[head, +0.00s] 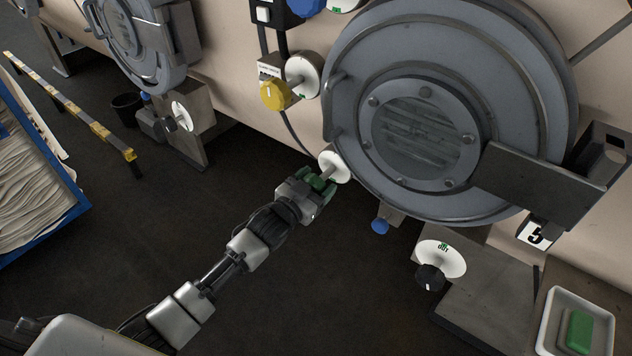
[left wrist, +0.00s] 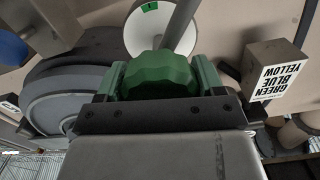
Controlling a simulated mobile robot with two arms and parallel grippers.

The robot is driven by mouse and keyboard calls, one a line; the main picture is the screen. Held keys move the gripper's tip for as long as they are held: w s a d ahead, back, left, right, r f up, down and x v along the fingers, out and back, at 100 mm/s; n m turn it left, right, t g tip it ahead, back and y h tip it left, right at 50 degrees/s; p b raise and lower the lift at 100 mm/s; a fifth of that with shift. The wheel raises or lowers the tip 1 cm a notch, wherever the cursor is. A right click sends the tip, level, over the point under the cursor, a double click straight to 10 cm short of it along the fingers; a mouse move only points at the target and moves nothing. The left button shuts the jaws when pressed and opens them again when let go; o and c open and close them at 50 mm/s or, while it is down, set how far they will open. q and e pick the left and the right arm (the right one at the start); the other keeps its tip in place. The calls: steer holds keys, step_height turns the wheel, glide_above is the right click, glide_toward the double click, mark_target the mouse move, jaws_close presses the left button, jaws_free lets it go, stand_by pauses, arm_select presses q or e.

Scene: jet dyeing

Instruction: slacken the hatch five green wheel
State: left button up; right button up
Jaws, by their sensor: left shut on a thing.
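The hatch five (head: 425,120) is a big grey round door with the sign "5" (head: 535,235) at its lower right. The green wheel (head: 318,181) is at the hatch's lower left, on a stem in front of a white disc (head: 335,167). My left gripper (head: 312,190) is shut on the green wheel. In the left wrist view the lobed green wheel (left wrist: 158,75) sits between the two fingers, with the white disc (left wrist: 140,38) behind it. The wheel's far side is hidden. My right gripper is not in view.
A yellow knob (head: 275,95) is above the gripper and a blue knob (head: 380,226) below the hatch. A black knob (head: 430,277) is lower right, near a white tray (head: 545,335) with a green block (head: 579,331). Dark floor is clear around the arm.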

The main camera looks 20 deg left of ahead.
arm_select(q)
steer(key=shift+f+m, duration=0.15)
steer(key=shift+m, duration=0.45)
steer(key=o, duration=0.9)
steer(key=b+v, duration=0.1)
steer(key=v, duration=0.9)
steer(key=shift+s+a, duration=0.1)
steer(key=shift+s, duration=0.3)
steer(key=s+a+f+n+g+y, duration=0.1)
steer(key=s+a+f+g+y, duration=0.15)
steer(key=f, duration=0.75)
steer(key=s+a+f+n+g+y, duration=0.15)
steer(key=s+f, duration=0.25)
steer(key=f, duration=0.6)
steer(key=s+a+f+n+g+y, duration=0.1)
steer(key=s+f+g, duration=0.25)
steer(key=f, duration=0.65)
steer(key=s+f+g, duration=0.2)
steer(key=s+f, duration=0.4)
steer(key=s, duration=0.4)
steer(key=s+d+f+n+g, duration=0.1)
steer(key=s+f+g, duration=0.2)
steer(key=s+f, duration=0.3)
steer(key=s+d+f+g+y, duration=0.1)
steer(key=s+f+g, duration=0.2)
steer(key=s, duration=1.3)
step_height(320, 180, down, 4)
steer(key=shift+r+g, duration=0.2)
steer(key=shift+g, duration=0.05)
